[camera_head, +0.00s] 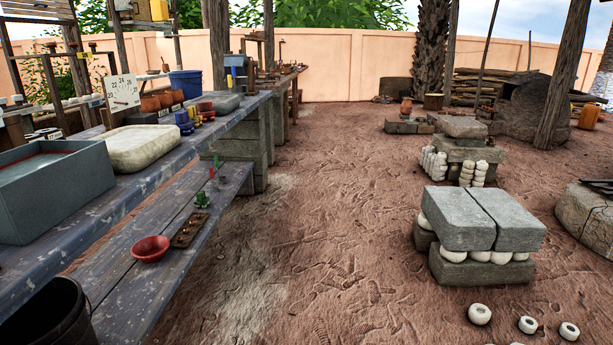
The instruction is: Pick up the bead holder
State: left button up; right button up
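A small brown rectangular holder (190,230) lies on the low plank bench at the left. It looks like the bead holder, with what seems to be a row of small beads or hollows along its top, too small to make out clearly. A red bowl (150,248) sits just in front of it, and a small green item (202,200) is just behind it. Neither of my grippers is in view.
The higher table (150,180) beside the low bench (125,290) holds a grey basin (52,190) and a pale stone slab (138,147). A dark bucket (50,318) stands at the lower left. Stone blocks (457,215) stand on the right. The dirt floor (330,220) between is clear.

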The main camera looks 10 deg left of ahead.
aim_at(205, 109)
jog(key=i+u, duration=0.2)
jog(key=i, duration=0.7)
jog(key=i+u, duration=0.2)
jog(key=i, duration=0.65)
jog(key=i+u, duration=0.4)
jog(key=i+l+u, duration=0.25)
jog(key=i+u, duration=0.15)
jog(key=i, duration=0.1)
